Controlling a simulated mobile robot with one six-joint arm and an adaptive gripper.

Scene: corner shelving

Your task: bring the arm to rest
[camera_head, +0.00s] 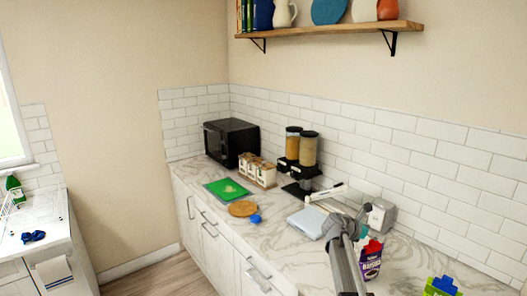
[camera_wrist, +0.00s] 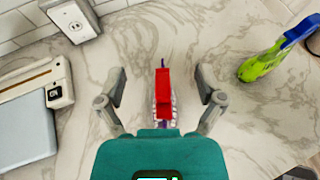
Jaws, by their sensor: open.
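My gripper (camera_wrist: 161,82) is open in the wrist view, its two grey fingers spread wide with clear gaps on both sides. A red-topped object (camera_wrist: 162,95) shows between the fingers, touching neither; its lower part is partly hidden by my gripper's teal body. In the head view my grey arm rises from the bottom edge over the marble counter (camera_head: 290,262). A purple carton with raisin lettering (camera_head: 370,266) stands just right of my arm, with a red part (camera_head: 373,247) at its top.
A pale scale-like slab (camera_head: 307,222) and a grey-white appliance (camera_head: 381,215) are near my arm. Farther back are dispensers (camera_head: 308,150), a jar rack (camera_head: 257,170), a green board (camera_head: 227,190) and a black microwave (camera_head: 231,141).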

